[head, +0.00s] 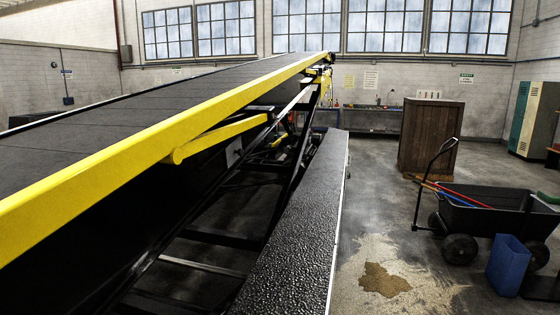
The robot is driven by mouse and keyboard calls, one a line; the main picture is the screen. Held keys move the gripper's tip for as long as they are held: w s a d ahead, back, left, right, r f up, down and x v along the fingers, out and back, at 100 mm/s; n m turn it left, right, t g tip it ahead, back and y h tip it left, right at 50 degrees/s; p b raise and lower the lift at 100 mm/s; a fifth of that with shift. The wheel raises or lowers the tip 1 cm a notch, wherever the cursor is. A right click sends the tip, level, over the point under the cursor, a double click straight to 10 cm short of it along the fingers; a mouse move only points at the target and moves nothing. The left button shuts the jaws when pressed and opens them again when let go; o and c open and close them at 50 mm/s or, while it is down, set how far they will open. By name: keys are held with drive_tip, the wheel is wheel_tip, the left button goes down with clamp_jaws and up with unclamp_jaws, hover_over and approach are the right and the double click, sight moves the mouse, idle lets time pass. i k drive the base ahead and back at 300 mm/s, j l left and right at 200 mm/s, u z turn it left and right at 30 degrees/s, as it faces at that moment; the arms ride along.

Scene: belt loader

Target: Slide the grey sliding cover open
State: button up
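I cannot make out the grey sliding cover for certain in the head view. A small pale grey panel (234,152) shows in the shadow under the belt loader's raised yellow side rail (150,138), partly hidden by the dark frame. I cannot tell whether it is the cover, or whether it is open or shut. The belt (95,115) slopes upward away from me. My gripper is not in view.
A black textured deck (292,225) runs along the loader's right side. To its right are a brown stain (384,280) on the concrete, a brown cabinet (428,138), a black cart (496,215) and a blue bin (508,265). Open floor lies between deck and cart.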

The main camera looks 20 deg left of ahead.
sight(234, 150)
drive_tip(key=i+u, duration=0.1)
drive_tip(key=i, duration=0.6)
drive_tip(key=i+l+u, duration=0.15)
drive_tip(key=i, duration=0.5)
